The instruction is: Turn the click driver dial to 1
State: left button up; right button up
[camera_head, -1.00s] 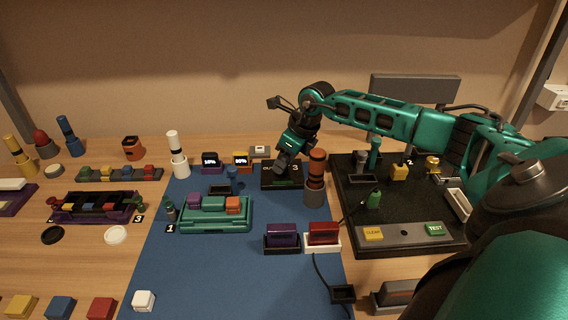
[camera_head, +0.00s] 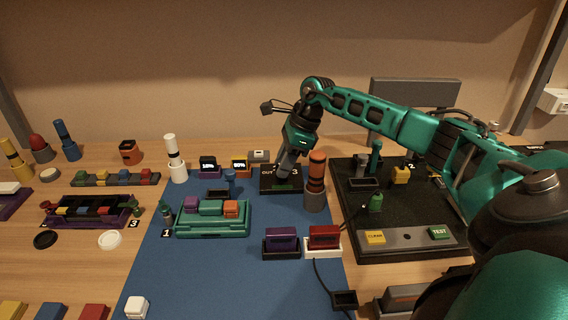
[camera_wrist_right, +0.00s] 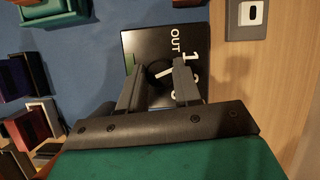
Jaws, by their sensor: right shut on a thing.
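The click driver dial is a black square plate (camera_head: 267,185) with white markings, in the middle of the table at the back of the blue mat. In the right wrist view its plate (camera_wrist_right: 135,42) shows "OUT", "1" and further partly hidden marks. Its dark round knob (camera_wrist_right: 158,74) carries a white pointer line, slanted roughly toward the "1" side; its exact setting is unclear. My right gripper (camera_wrist_right: 160,84) is down at the plate with its fingers on either side of the knob, shut on it. It also shows in the head view (camera_head: 284,180). My left gripper is not in view.
An orange and grey cylinder (camera_head: 316,183) stands close right of the dial. A black board (camera_head: 395,222) with buttons lies further right. A teal tray (camera_head: 213,222) with blocks is front left.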

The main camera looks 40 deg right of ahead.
dwell(0.3)
jog(key=o, duration=1.1)
jog(key=shift+c, duration=0.2)
jog(key=v, duration=1.3)
jog(key=shift+p, duration=0.45)
jog(key=shift+a, duration=0.15)
